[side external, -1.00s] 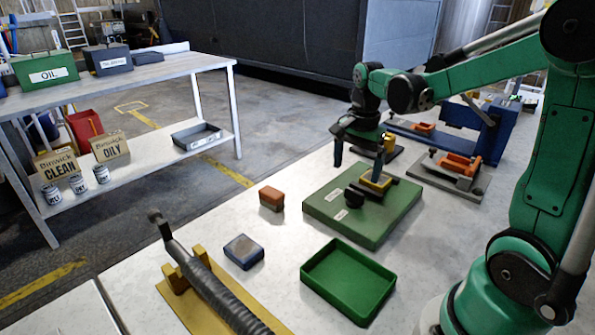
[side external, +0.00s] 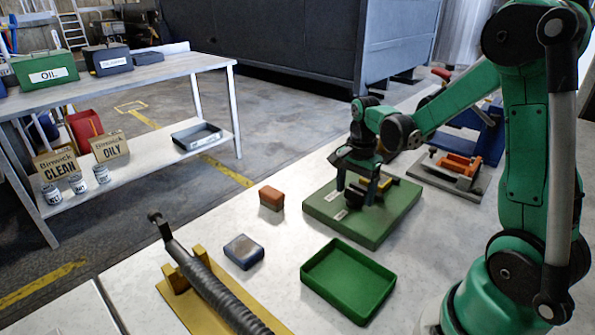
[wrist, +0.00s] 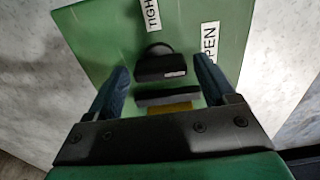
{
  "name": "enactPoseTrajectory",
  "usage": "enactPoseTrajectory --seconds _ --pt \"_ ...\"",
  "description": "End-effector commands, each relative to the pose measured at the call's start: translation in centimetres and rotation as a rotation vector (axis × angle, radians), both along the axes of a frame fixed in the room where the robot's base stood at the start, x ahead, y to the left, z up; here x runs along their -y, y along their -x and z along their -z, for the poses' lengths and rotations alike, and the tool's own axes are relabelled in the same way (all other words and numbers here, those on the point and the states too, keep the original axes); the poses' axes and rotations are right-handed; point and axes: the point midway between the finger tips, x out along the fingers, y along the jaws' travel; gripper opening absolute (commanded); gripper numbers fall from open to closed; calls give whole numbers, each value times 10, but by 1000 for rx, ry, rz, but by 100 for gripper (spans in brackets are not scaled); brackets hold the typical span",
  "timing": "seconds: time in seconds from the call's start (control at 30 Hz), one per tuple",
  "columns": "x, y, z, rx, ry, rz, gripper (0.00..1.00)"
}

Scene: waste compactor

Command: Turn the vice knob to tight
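The black vice knob (wrist: 160,66) sits on a green base plate (side external: 374,232), with a small white mark on its right end in the wrist view. Two white labels lie beyond it, a partly cut-off TIGHT label (wrist: 152,14) and a partly covered OPEN label (wrist: 209,42). A dark vice jaw (wrist: 168,97) and a yellow piece (wrist: 172,108) lie on the near side of the knob. My gripper (wrist: 161,67) is open, with one finger on each side of the knob and a visible gap to both. In the side view, my gripper (side external: 357,195) is low over the plate and partly hides the knob.
A green tray (side external: 348,282) stands in front of the plate. An orange-brown block (side external: 271,198) and a blue-grey block (side external: 243,251) are to the left. A grey hose-like part (side external: 215,290) on a yellow stand is at front left. An orange-and-grey fixture (side external: 455,170) stands behind right.

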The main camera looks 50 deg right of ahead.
Motion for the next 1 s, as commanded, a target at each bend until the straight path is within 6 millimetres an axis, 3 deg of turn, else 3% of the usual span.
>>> enactPoseTrajectory --seconds 0.03,0.2,0.23,0.63,1.0 --pt "0 0 0 0 0 0 61" --pt "0 0 0 0 0 0 13" --pt "0 0 0 0 0 0 8" --pt "0 0 0 -1 0 -88 8" --pt "0 0 0 -2 -1 -393 8"
